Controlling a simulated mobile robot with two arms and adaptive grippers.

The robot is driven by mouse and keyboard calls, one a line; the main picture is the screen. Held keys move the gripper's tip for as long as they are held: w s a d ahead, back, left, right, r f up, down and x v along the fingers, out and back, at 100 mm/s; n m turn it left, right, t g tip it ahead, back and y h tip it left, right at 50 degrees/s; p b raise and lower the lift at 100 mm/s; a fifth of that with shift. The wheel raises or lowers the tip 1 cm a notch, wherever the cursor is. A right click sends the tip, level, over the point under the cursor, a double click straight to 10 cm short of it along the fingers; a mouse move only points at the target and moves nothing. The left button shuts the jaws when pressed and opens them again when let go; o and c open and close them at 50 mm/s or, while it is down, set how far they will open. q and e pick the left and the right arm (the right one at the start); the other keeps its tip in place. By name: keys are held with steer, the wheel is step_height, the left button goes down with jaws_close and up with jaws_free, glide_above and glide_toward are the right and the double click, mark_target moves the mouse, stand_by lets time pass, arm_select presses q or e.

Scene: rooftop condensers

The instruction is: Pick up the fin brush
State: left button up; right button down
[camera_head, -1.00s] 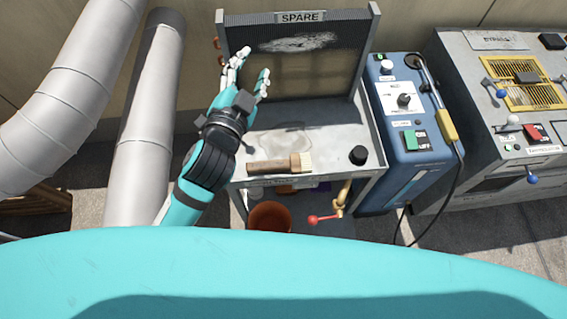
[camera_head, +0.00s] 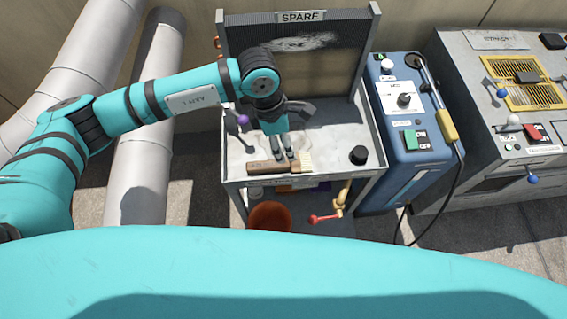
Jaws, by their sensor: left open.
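The fin brush, with a brown wooden handle (camera_head: 262,168) and pale bristles (camera_head: 305,161), lies flat near the front edge of the grey metal tray (camera_head: 236,172). My left gripper (camera_head: 284,157) points down over the brush, its two pale fingertips at or just behind the handle near the bristle end. The fingers are apart, and the brush still lies on the tray. I cannot tell whether the fingertips touch the handle. My right gripper is not in view.
A finned panel marked SPARE (camera_head: 301,17) stands at the tray's back. A black knob (camera_head: 358,155) sits at the tray's right. A blue unit (camera_head: 408,180) with a cable stands to the right. Below are an orange bucket (camera_head: 269,215) and a red-knobbed valve lever (camera_head: 312,219).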

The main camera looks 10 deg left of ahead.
arm_select(q)
steer(key=w+a+y, duration=0.2)
steer(key=a, duration=0.3)
steer(key=b, duration=0.7)
glide_above(268, 164)
steer(key=shift+t, duration=0.4)
steer(key=f, duration=1.1)
steer(key=shift+s+a+f, duration=0.1)
steer(key=shift+s+f, duration=0.1)
steer(key=shift+f, duration=0.65)
steer(key=f+b, duration=0.1)
steer(key=f, duration=0.1)
steer(key=f+b, duration=0.2)
steer(key=f, duration=0.1)
steer(key=shift+w, duration=0.2)
steer(key=shift+r, duration=0.15)
jaws_close()
